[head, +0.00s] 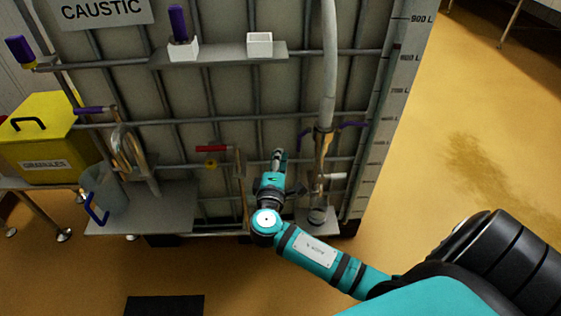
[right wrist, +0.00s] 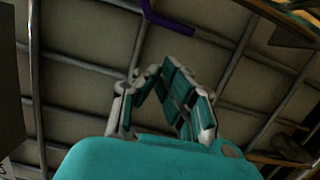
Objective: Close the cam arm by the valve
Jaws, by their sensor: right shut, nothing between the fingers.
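A hose coupling (head: 323,138) with purple cam arms hangs under the grey hose, at the right part of the tank's caged front. One cam arm (head: 303,136) curves out to the left and down. The other cam arm (head: 352,124) sticks out to the right. A valve with a red handle (head: 212,149) is to the left. My right gripper (head: 279,158) is shut and empty, below and left of the coupling, apart from it. In the right wrist view its fingers (right wrist: 158,85) are below a bent purple bar (right wrist: 165,20); which purple part this is, I cannot tell. My left gripper is not in view.
The metal cage bars stand close behind my right gripper. A shelf (head: 218,55) holds a white cup with a purple piece and a white box (head: 260,44). A jug (head: 104,194) with a blue handle and a yellow granules box (head: 42,138) are at left. The floor at right is open.

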